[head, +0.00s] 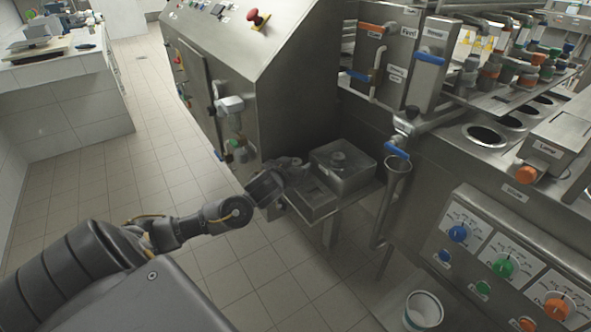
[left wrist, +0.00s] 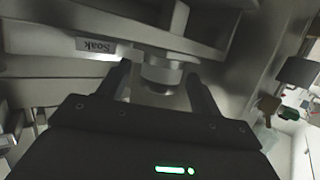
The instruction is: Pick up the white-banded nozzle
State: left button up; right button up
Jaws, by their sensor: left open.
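My left gripper (head: 292,172) is open at the small steel shelf beside the slanted machine. In the left wrist view its two fingers (left wrist: 160,85) stand on either side of a short grey metal cylinder (left wrist: 162,70), which may be the nozzle. I cannot make out a white band on it, and I cannot tell whether the fingers touch it. A steel edge with a "Soak" label (left wrist: 96,47) is just left of the cylinder. My right gripper is not in view.
The slanted steel machine (head: 235,70) with a red button stands behind the gripper. A blue-handled valve (head: 397,152) and a steel funnel (head: 398,168) are close on the right. Tiled floor is free at the left.

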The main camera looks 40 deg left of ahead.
pick_arm(q)
jog(key=shift+w+a+f, duration=0.1)
jog(key=shift+w+f, duration=0.05)
jog(key=shift+w, duration=0.3)
jog(key=c, duration=1.2)
jog(key=shift+c, duration=0.9)
